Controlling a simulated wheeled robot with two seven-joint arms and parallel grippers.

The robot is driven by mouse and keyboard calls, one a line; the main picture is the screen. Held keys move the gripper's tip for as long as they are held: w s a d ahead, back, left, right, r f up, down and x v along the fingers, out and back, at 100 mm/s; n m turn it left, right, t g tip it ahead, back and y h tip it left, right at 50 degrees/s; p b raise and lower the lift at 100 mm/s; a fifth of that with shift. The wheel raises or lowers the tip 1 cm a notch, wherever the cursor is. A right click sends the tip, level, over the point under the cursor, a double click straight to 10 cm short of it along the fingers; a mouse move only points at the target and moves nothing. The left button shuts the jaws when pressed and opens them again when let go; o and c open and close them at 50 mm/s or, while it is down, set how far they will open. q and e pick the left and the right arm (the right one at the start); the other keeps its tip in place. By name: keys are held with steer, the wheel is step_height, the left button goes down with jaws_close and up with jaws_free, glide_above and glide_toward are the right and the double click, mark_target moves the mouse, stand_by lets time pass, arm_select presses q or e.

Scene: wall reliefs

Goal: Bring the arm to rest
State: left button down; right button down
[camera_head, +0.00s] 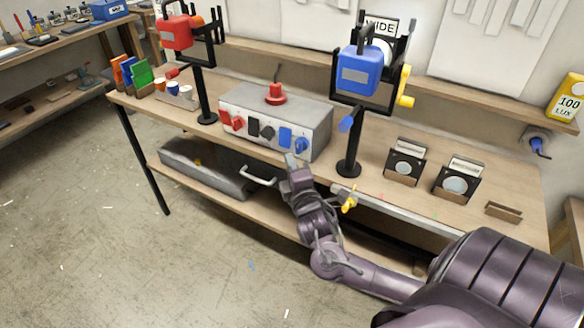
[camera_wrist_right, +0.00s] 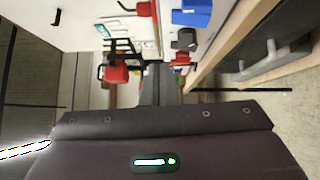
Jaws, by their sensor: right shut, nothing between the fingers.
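My right arm comes in from the lower right in the head view. Its gripper (camera_head: 291,161) is shut and empty, in front of the grey control box (camera_head: 268,118) on the bench, close to the box's blue switches. I cannot tell whether it touches the box. In the right wrist view the shut gripper fingers (camera_wrist_right: 157,82) point away from the camera, with the red lamp (camera_wrist_right: 116,74) on its black stand beyond them at left. My left gripper is not in view.
The wooden bench (camera_head: 390,128) carries a blue lamp (camera_head: 360,73) on a black stand, a red lamp (camera_head: 176,32), and two dark framed holders (camera_head: 405,162) at right. A yellow valve handle (camera_head: 349,201) and a white drawer handle (camera_head: 258,178) stick out at the front.

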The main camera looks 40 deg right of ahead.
steer(key=shift+s, duration=0.25)
stand_by(0.3)
steer(key=s+f+m+g+y, duration=0.1)
steer(key=s+f+m+g, duration=0.2)
steer(key=f, duration=0.9)
steer(key=s+f+g+y, duration=0.15)
steer(key=s+f, duration=0.25)
steer(key=f, duration=0.8)
steer(key=s+f+m+g+y, duration=0.15)
steer(key=s+f+g, duration=0.25)
steer(key=f, duration=0.9)
steer(key=s+a+f+m+g+y, duration=0.1)
steer(key=s+a+f, duration=0.3)
steer(key=s, duration=0.6)
steer(key=s+a+f+m+g+y, duration=0.1)
steer(key=s+a+f+m+g, duration=0.3)
steer(key=s+f, duration=0.5)
steer(key=s+a+f+m+g+y, duration=0.1)
steer(key=s+a+f+m+g, duration=0.1)
steer(key=s+a+f, duration=0.4)
steer(key=s, duration=0.5)
steer(key=shift+f+g, duration=0.25)
steer(key=shift+g, duration=0.1)
